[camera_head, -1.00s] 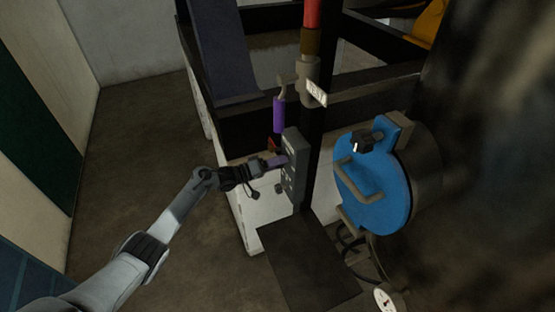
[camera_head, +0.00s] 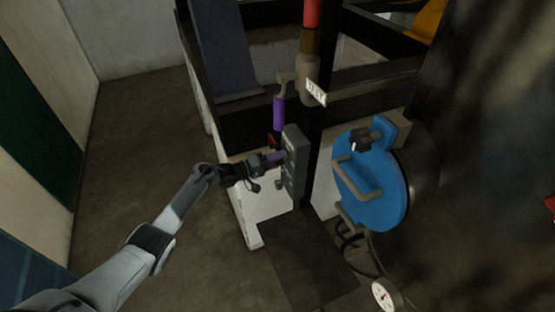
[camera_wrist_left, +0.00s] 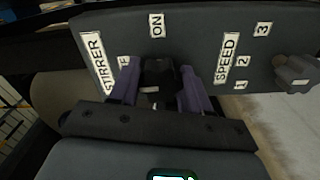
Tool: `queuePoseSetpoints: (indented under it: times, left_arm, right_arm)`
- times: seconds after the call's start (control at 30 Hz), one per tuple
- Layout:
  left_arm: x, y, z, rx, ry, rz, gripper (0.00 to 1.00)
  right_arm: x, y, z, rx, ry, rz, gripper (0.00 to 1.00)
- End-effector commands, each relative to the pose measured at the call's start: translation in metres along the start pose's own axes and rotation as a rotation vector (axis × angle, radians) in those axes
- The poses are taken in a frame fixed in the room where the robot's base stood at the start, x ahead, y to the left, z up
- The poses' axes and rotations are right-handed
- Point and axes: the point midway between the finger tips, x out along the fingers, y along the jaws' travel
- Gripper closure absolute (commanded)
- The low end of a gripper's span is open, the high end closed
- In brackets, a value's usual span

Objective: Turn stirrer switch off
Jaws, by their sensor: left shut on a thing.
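The grey control box (camera_head: 295,165) is fixed to the dark post; in the left wrist view its panel (camera_wrist_left: 190,35) carries the labels STIRRER, ON and SPEED with 1, 2 and 3. My left gripper (camera_head: 279,157) reaches the box's face from the left. In the left wrist view the purple fingers stand on either side of the black stirrer switch (camera_wrist_left: 160,76), shut on it. The switch lies below the ON label. A second label left of it is partly hidden by a finger. My right gripper is not in view.
A second knob (camera_wrist_left: 294,74) sits by the SPEED numbers. A purple-handled valve (camera_head: 279,112) hangs above the box. A blue round hatch (camera_head: 370,190) with a handle stands close to the right. A gauge (camera_head: 384,295) is lower right. Open floor (camera_head: 135,130) lies left.

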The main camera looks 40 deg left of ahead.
Motion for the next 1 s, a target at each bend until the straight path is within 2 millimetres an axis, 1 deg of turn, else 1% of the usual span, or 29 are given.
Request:
queuePoseSetpoints:
  times: [0.03, 0.07, 0.2, 0.47, 0.63, 0.77, 1.0]
  left_arm:
    - [0.000, -0.001, 0.002, -0.004, -0.003, -0.001, 0.83]
    - [0.000, -0.001, 0.002, -0.004, -0.004, -0.001, 0.48]
    - [0.000, 0.000, 0.001, -0.002, -0.002, 0.000, 0.27]
    - [0.000, 0.000, 0.000, 0.000, -0.001, 0.001, 0.27]
    - [-0.007, 0.000, 0.000, -0.001, 0.000, 0.000, 0.27]
    - [-0.023, 0.000, 0.000, -0.001, 0.001, -0.001, 0.27]
    - [-0.065, -0.001, 0.001, 0.000, -0.001, -0.002, 0.27]
  right_arm:
    - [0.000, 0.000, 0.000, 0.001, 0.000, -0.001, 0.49]
    - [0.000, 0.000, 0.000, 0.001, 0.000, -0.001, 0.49]
    - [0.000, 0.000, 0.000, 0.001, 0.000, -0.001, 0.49]
    - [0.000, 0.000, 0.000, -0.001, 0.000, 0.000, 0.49]
    - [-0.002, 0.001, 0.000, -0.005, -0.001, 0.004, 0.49]
    - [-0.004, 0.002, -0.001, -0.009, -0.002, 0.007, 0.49]
    - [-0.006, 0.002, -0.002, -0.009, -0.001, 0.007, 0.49]
